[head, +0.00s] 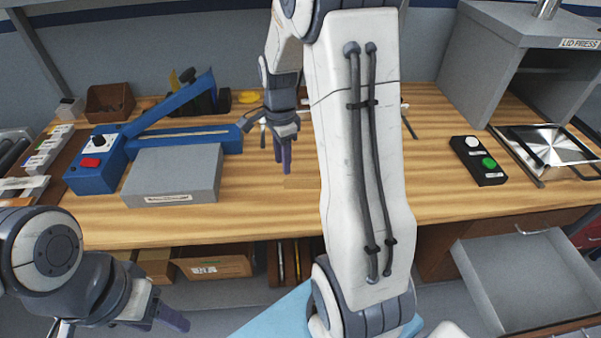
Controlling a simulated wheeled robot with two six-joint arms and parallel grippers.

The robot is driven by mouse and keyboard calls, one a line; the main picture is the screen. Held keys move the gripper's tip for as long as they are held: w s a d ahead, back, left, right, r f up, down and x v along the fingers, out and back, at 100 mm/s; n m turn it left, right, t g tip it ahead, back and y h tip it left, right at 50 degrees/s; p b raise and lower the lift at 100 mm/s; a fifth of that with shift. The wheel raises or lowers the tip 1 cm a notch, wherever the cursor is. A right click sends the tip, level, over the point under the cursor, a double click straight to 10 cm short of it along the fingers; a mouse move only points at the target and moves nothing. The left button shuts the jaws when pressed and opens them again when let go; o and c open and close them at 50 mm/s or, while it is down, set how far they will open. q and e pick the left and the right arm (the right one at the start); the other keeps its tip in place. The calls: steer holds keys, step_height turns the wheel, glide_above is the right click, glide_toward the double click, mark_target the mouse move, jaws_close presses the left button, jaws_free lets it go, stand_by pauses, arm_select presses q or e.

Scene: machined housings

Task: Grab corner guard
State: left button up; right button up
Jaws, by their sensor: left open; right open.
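I cannot pick out a corner guard with certainty in the head view. My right gripper (282,158) hangs fingers down over the middle of the wooden workbench (265,205), to the right of the blue lever device. It is open, with nothing seen between its fingers. My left gripper (158,316) is low at the bottom left, in front of the bench and below its top. It is open, its fingers are partly cut off by my arm, and no held object shows. My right arm hides part of the bench centre.
The blue lever device (95,170) and a grey block (172,178) stand at left. A button box (479,160), a metal-framed tray (548,147) and the lid press (500,50) are at right. An open drawer (525,275) juts out below. Cardboard boxes (215,264) sit underneath.

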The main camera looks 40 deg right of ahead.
steer(key=d+f+m, duration=0.2)
steer(key=d, duration=0.1)
steer(key=d+f+m, duration=0.1)
steer(key=d+f, duration=0.1)
steer(key=d+f+m+p, duration=0.1)
steer(key=d+f+m, duration=0.1)
steer(key=d, duration=0.1)
steer(key=shift+s+d+f+m, duration=0.25)
steer(key=shift+s+d+m, duration=0.05)
step_height(320, 180, down, 6)
steer(key=shift+w+a+r+p, duration=0.1)
steer(key=shift+r+p, duration=0.05)
steer(key=shift+p, duration=0.55)
jaws_close()
